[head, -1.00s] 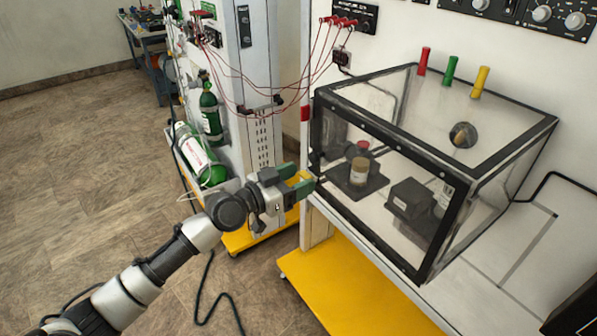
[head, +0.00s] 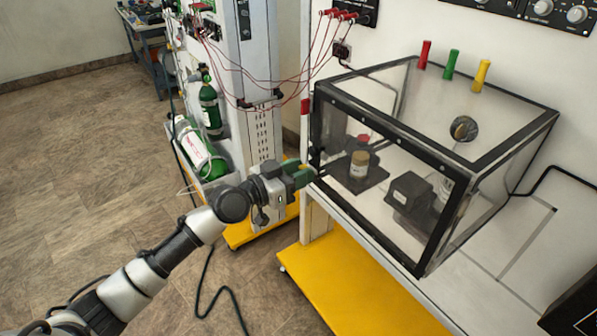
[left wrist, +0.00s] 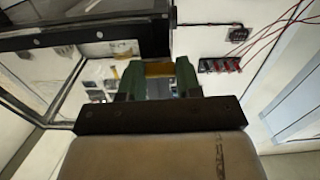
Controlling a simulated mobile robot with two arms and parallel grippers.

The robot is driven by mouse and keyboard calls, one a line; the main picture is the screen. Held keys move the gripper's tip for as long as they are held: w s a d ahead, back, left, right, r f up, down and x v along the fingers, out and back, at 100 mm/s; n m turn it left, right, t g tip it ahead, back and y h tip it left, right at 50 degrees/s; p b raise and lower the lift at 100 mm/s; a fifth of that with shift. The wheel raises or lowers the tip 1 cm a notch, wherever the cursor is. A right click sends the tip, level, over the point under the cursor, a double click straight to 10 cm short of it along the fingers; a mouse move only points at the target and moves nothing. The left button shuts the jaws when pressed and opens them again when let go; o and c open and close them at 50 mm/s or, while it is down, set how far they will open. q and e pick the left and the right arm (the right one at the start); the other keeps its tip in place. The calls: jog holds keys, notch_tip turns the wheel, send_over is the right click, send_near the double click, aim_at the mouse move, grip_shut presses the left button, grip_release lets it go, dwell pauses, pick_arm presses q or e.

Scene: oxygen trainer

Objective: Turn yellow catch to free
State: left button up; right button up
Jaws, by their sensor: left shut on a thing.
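My left gripper (head: 300,176) is at the near left edge of the clear, black-framed case (head: 400,235). Its green fingers are shut on a yellow piece, which I take to be the yellow catch. The left wrist view shows this yellow catch (left wrist: 160,69) as a short yellow-orange bar between the two green fingertips. In the head view the fingers mostly hide the catch, so I cannot tell its angle there. My right gripper is not in view.
Red, green and yellow grips (head: 481,74) stand along the case's back top. Inside are a small jar (head: 360,165) and a dark block (head: 409,192). Red wires (head: 318,55) hang at the rear left.

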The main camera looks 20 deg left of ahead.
pick_arm(q)
jog(key=n, duration=0.4)
jog(key=n+p, duration=0.1)
jog(key=n, duration=0.7)
jog(key=shift+w+a+r+n, duration=0.1)
jog(key=shift+r+n, duration=0.2)
jog(key=n+p, duration=0.2)
jog(key=n, duration=0.2)
jog(key=shift+a+n, duration=0.1)
jog(key=shift+n, duration=0.3)
jog(key=shift+f, duration=0.1)
jog(key=o, duration=0.9)
jog(key=shift+o, duration=0.2)
